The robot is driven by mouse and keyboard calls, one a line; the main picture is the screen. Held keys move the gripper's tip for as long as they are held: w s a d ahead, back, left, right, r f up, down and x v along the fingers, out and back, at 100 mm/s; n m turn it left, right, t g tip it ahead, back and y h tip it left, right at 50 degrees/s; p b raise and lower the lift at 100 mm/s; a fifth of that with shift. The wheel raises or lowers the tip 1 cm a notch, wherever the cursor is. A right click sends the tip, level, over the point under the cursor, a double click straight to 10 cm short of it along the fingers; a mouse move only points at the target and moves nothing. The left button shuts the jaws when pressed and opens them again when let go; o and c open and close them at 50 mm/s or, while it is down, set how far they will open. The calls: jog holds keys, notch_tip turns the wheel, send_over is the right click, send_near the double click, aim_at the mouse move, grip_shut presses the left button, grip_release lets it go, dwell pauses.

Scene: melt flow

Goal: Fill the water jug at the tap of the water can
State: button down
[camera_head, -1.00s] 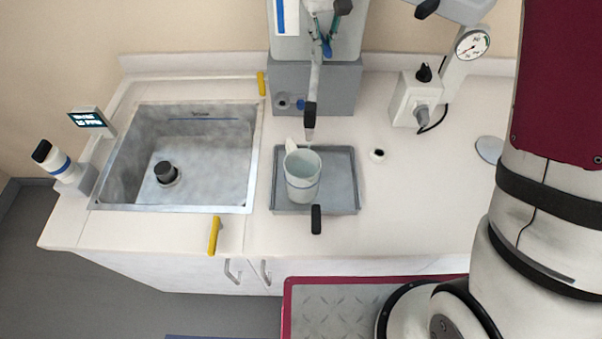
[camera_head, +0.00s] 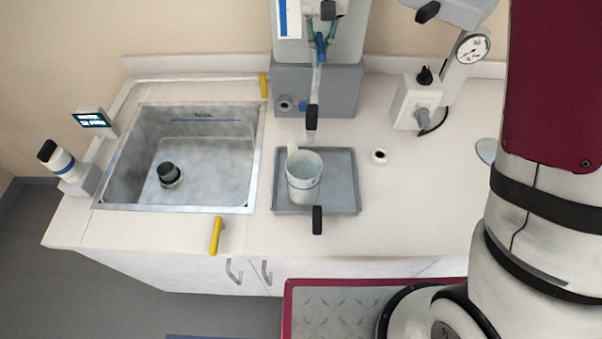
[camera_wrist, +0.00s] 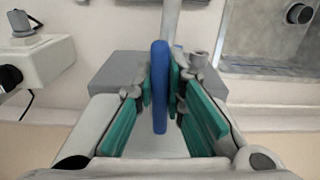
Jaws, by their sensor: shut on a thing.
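The water jug (camera_head: 304,183) is pale with a blue band. It stands upright in the grey tray (camera_head: 343,205), its handle at its upper left. The water can (camera_head: 345,30) stands behind it on a grey block. The can's silver tap (camera_head: 316,82) reaches forward and ends in a dark tip above the jug's back side. My gripper (camera_head: 320,42) is at the top of the tap, its green fingers shut on the blue tap lever (camera_wrist: 159,88). The lever stands between the finger pads in the wrist view. I cannot make out a water stream or the level in the jug.
A steel sink (camera_head: 210,160) lies left of the tray, with yellow handles (camera_head: 215,235) at its edges. A gauge unit (camera_head: 425,98) stands at the back right. A small round fitting (camera_head: 379,156) is right of the tray. The counter right of it is mostly clear.

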jog(key=shift+a, duration=0.1)
jog(key=shift+w, duration=0.1)
dwell(0.4)
jog(key=c, duration=1.5)
grip_release()
jog(key=shift+c, duration=0.2)
jog(key=shift+r+p, duration=0.6)
jog(key=shift+r, duration=3.4)
jog(key=o, duration=0.6)
